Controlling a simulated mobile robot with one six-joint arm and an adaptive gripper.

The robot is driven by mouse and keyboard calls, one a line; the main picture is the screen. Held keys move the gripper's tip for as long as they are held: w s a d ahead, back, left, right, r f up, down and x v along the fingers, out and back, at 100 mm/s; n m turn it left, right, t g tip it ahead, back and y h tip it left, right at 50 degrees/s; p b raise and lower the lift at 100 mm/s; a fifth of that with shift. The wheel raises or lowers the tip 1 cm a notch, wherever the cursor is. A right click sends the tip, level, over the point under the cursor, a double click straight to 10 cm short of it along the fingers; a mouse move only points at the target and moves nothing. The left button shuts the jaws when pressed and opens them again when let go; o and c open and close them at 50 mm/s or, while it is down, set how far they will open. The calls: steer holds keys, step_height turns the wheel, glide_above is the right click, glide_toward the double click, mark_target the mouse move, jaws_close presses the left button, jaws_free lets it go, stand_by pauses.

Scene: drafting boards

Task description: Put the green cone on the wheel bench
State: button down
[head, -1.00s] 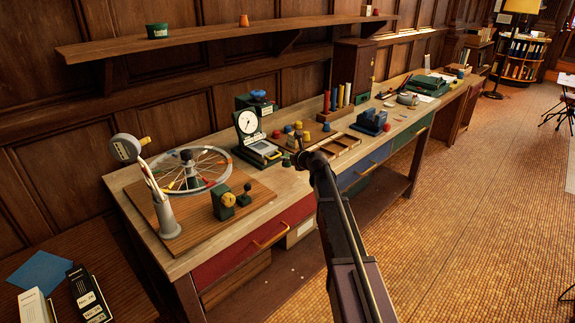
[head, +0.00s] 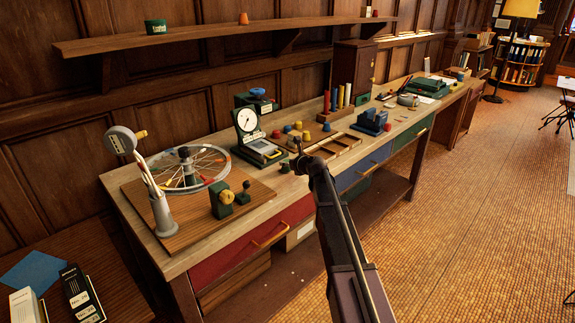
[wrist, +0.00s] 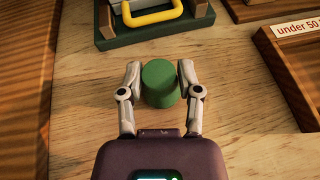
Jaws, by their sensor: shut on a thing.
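The green cone (wrist: 160,84) sits between the two fingers of my gripper (wrist: 160,90) in the wrist view, with a finger against each side. Its flat round top faces the camera. Whether its base touches the benchtop is hard to tell. In the head view the cone (head: 285,167) is small, near my gripper (head: 296,155) at the middle of the long bench. To the left, a spoked wheel (head: 222,163) stands on a striped wooden board (head: 184,241) lying on the long bench (head: 150,248). This board's edge also shows at the left of the wrist view (wrist: 22,80).
A dial gauge (head: 248,121) on a green base with a yellow handle stands just behind the cone. A compartment tray (head: 337,146) lies to the right.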

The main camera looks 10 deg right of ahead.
steer(key=shift+f, duration=0.15)
steer(key=shift+c, duration=1.4)
jaws_free()
steer(key=shift+s+d+r, duration=0.1)
steer(key=shift+s+r, duration=0.05)
steer(key=shift+r, duration=0.15)
steer(key=p+v, duration=0.4)
steer(key=v, duration=0.7)
steer(key=shift+s+d, duration=0.1)
steer(key=shift+s, duration=0.2)
